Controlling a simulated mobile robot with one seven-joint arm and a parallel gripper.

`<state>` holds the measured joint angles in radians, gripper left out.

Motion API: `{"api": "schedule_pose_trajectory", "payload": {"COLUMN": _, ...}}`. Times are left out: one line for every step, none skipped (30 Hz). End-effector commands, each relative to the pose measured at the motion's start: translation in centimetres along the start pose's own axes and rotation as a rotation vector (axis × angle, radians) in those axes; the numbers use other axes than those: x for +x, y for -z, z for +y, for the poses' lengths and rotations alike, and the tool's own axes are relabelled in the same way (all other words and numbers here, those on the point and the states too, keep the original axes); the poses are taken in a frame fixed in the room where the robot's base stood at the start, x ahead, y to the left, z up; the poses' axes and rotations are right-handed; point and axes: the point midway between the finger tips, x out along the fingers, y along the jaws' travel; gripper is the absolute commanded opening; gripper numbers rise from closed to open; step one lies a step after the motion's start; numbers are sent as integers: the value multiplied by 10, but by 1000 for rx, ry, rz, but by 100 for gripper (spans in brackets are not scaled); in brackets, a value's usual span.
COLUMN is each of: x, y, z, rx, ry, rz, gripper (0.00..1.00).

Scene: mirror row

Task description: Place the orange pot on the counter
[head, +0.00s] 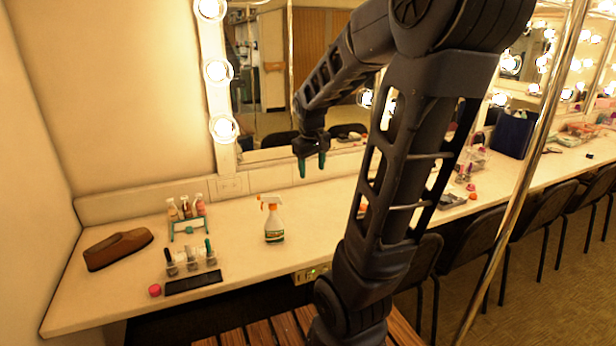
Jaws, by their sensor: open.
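My gripper (312,165) hangs above the back of the counter, in front of the mirror, with its two teal fingertips pointing down. It is open, with nothing between the fingers. The long white counter (325,215) runs along the wall. An orange thing (362,207) shows at the left edge of my arm, low over or on the counter; it may be the orange pot. My arm hides most of it, so I cannot tell its shape or what it rests on.
A spray bottle (273,220) stands left of my arm. Farther left are a brown tissue-box cover (118,249), a teal rack with bottles (188,221), a clear holder (191,261), a black tray (194,283) and a pink jar (155,290). Chairs (470,245) line the front right.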

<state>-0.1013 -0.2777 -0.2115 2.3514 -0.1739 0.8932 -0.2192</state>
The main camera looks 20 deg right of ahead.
Motion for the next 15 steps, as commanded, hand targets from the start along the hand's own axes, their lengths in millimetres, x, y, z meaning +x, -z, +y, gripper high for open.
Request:
{"api": "schedule_pose_trajectory", "payload": {"x": -11, "y": -9, "z": -7, "rx": 19, "ry": 7, "rz": 26, "gripper": 55}}
{"api": "schedule_pose_trajectory", "payload": {"x": -16, "y": -14, "z": -11, "rx": 29, "ry": 11, "rz": 38, "gripper": 55}}
{"api": "schedule_pose_trajectory", "payload": {"x": -22, "y": -21, "z": -17, "rx": 44, "ry": 17, "rz": 53, "gripper": 55}}
{"api": "schedule_pose_trajectory", "payload": {"x": -27, "y": -26, "z": -22, "rx": 54, "ry": 21, "rz": 66, "gripper": 55}}
{"api": "schedule_pose_trajectory", "payload": {"x": -32, "y": -31, "z": -26, "rx": 64, "ry": 25, "rz": 78, "gripper": 55}}
{"api": "schedule_pose_trajectory", "payload": {"x": -37, "y": -38, "z": -32, "rx": 79, "ry": 30, "rz": 92, "gripper": 55}}
{"api": "schedule_pose_trajectory", "payload": {"x": -41, "y": -44, "z": -36, "rx": 89, "ry": 34, "rz": 103, "gripper": 55}}
{"api": "schedule_pose_trajectory", "payload": {"x": -46, "y": -49, "z": -40, "rx": 99, "ry": 37, "rz": 114, "gripper": 55}}
{"api": "schedule_pose_trajectory", "payload": {"x": -50, "y": -56, "z": -46, "rx": 113, "ry": 41, "rz": 129, "gripper": 55}}
{"api": "schedule_pose_trajectory", "payload": {"x": -54, "y": -62, "z": -51, "rx": 122, "ry": 45, "rz": 140, "gripper": 55}}
{"api": "schedule_pose_trajectory", "payload": {"x": -57, "y": -67, "z": -55, "rx": 132, "ry": 48, "rz": 151, "gripper": 55}}
{"api": "schedule_pose_trajectory", "payload": {"x": -61, "y": -74, "z": -61, "rx": 146, "ry": 51, "rz": 165, "gripper": 55}}
{"api": "schedule_pose_trajectory", "payload": {"x": -64, "y": -80, "z": -65, "rx": 155, "ry": 53, "rz": 175, "gripper": 55}}
{"api": "schedule_pose_trajectory", "payload": {"x": -66, "y": -85, "z": -69, "rx": 164, "ry": 56, "rz": 185, "gripper": 55}}
{"api": "schedule_pose_trajectory", "payload": {"x": -69, "y": -91, "z": -74, "rx": 177, "ry": 59, "rz": 197, "gripper": 55}}
